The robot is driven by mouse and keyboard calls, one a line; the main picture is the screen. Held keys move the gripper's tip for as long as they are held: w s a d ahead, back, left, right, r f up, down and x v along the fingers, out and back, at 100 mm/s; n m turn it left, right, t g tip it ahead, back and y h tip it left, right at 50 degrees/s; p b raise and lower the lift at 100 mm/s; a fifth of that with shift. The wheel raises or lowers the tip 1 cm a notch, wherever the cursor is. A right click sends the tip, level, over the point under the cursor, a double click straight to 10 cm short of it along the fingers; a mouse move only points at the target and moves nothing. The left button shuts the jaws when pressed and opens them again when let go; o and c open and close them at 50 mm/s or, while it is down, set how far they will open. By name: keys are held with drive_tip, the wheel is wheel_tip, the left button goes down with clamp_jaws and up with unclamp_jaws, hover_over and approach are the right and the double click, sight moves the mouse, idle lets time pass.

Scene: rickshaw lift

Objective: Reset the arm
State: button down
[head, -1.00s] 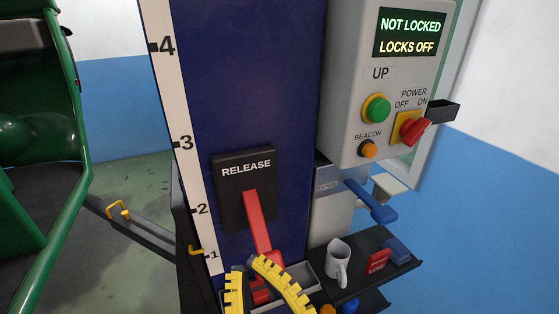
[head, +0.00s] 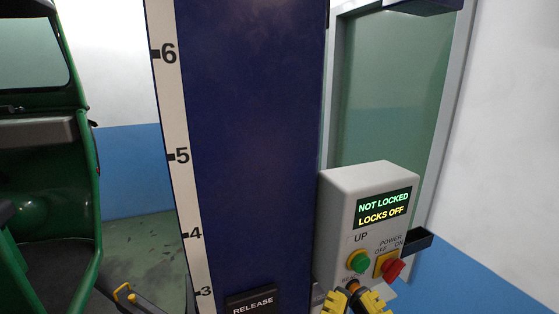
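My gripper (head: 355,299) shows at the bottom edge of the head view, in front of the lower part of the grey control box (head: 334,225). Its two yellow ridged fingers stand apart with a gap between them, and I see nothing held. The fingers partly cover the orange beacon button area below the green UP button (head: 360,262). The rest of my arm is out of view. The display (head: 383,207) reads NOT LOCKED, LOCKS OFF. The red power knob (head: 393,270) is just right of my gripper.
The blue lift column (head: 250,140) with its numbered white scale (head: 178,150) stands left of the box. The RELEASE plate (head: 252,302) is cut off at the bottom. A green rickshaw (head: 60,240) stands at the left. A grey-framed panel (head: 395,95) is behind the box.

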wheel_tip(320, 180, up, 17)
drive_tip(key=p, duration=1.3)
drive_tip(key=shift+f, duration=0.15)
